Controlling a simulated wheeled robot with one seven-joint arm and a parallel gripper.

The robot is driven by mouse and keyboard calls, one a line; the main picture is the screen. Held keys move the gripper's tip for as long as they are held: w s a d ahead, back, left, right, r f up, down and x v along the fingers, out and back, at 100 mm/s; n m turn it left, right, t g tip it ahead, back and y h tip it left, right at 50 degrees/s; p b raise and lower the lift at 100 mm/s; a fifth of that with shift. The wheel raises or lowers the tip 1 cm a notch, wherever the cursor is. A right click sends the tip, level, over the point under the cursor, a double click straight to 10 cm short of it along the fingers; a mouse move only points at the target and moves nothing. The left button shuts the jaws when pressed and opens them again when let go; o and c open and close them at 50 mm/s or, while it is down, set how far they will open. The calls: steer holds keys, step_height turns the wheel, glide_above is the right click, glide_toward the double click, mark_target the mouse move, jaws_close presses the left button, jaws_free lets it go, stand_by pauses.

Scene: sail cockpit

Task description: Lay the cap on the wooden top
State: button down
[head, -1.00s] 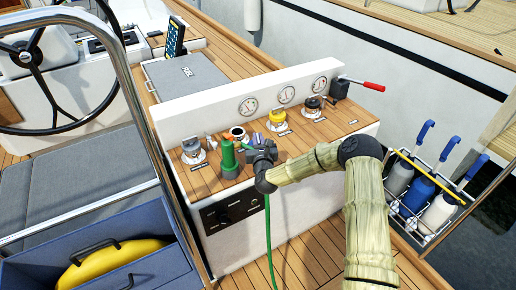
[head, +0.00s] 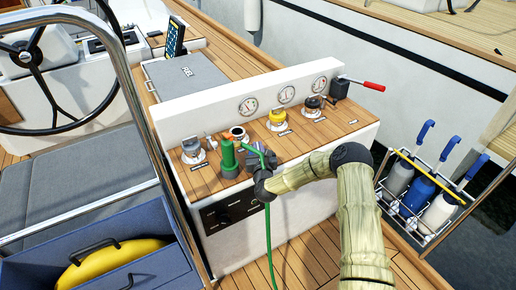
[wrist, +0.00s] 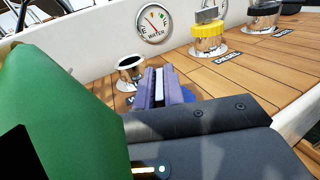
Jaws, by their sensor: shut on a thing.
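The wooden top (head: 343,122) of the white console carries a row of fillers. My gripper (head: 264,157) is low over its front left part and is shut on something. I cannot tell whether the cap touches the wood.
A green upright nozzle (head: 228,157) stands close left of my gripper, with a green hose (head: 268,235) hanging past the front edge. A grey-capped filler (head: 191,148), a yellow-capped one (head: 277,118) and a dark-capped one (head: 313,105) stand nearby. Bare wood lies right of my gripper.

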steer(key=c, duration=1.5)
jaws_free()
steer(key=v, duration=1.2)
steer(key=shift+b, duration=0.3)
steer(key=shift+a+r, duration=0.1)
